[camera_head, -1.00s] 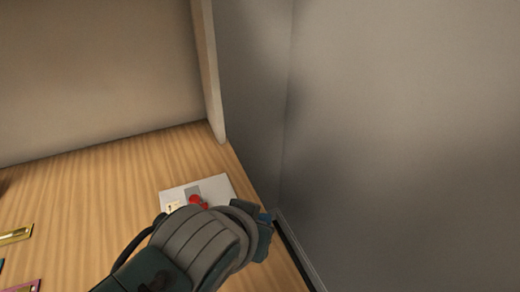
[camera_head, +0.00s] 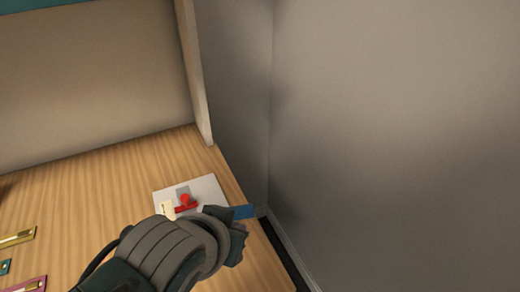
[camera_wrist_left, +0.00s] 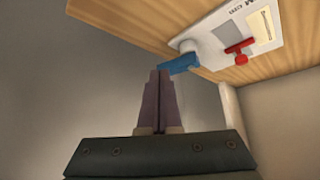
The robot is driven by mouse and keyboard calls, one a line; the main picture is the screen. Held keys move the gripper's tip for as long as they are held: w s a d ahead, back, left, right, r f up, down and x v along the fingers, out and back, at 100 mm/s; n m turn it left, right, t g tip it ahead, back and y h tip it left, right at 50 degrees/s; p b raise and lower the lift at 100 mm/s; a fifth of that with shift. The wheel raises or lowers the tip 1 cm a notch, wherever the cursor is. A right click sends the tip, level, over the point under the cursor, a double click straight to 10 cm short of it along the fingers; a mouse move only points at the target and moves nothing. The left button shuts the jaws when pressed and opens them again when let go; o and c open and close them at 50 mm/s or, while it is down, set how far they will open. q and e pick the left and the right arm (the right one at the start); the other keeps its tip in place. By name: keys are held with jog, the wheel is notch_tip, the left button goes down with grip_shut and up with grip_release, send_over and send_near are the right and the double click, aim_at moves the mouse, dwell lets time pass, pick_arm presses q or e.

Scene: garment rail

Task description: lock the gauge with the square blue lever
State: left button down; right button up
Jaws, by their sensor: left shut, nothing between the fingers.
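A white gauge plate (camera_head: 208,186) lies on the wooden top near its right edge. It carries a red lever (camera_head: 186,204) and a pale label. The square blue lever (camera_head: 243,211) sticks out past the plate's right side, partly hidden by my left gripper (camera_head: 236,222). In the left wrist view, the plate (camera_wrist_left: 212,45) and red lever (camera_wrist_left: 240,49) show at the top, and the blue lever (camera_wrist_left: 181,64) reaches down toward my fingertips (camera_wrist_left: 158,74). The fingers are shut and empty, at the blue lever's end; I cannot tell whether they touch it. My right gripper is out of view.
A grey wall (camera_head: 390,130) stands close on the right, beyond a narrow dark gap. An upright pale post (camera_head: 197,80) is behind the plate. Brass (camera_head: 17,238), teal and pink (camera_head: 30,284) pieces lie at the left. The wood between is clear.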

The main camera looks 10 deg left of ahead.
pick_arm(q)
jog(key=s+d+r+p, duration=0.1)
jog(key=s+r+p, duration=0.1)
jog(key=s+r, duration=0.3)
jog(key=shift+d+r+p, duration=0.3)
jog(key=shift+r+p, duration=0.05)
jog(key=shift+r, duration=0.7)
